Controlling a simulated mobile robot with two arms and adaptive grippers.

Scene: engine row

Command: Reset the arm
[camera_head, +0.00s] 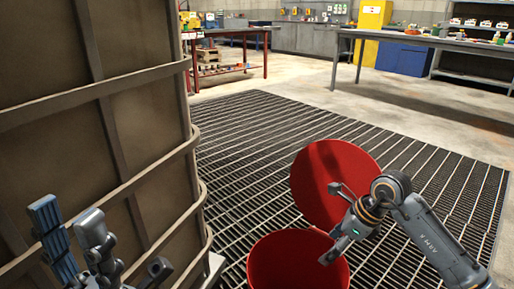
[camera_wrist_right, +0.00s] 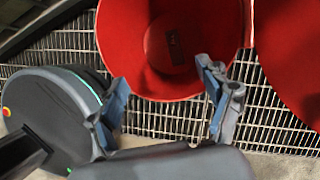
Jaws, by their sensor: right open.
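My right gripper (camera_head: 331,223) is open at the red bin, with its fingers spread apart. The right wrist view shows its two fingers (camera_wrist_right: 166,92) with nothing between them. My left gripper (camera_head: 70,240) is at the lower left, in front of a tall ribbed brown container. A blue finger pad shows, but whether the jaws are open or shut is unclear.
The round red bin (camera_head: 290,262) stands open on the floor grating (camera_head: 250,130), its round red lid (camera_head: 318,185) raised behind. The tall brown container (camera_head: 60,150) fills the left side. Workbenches (camera_head: 430,42) stand at the back, with clear floor before them.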

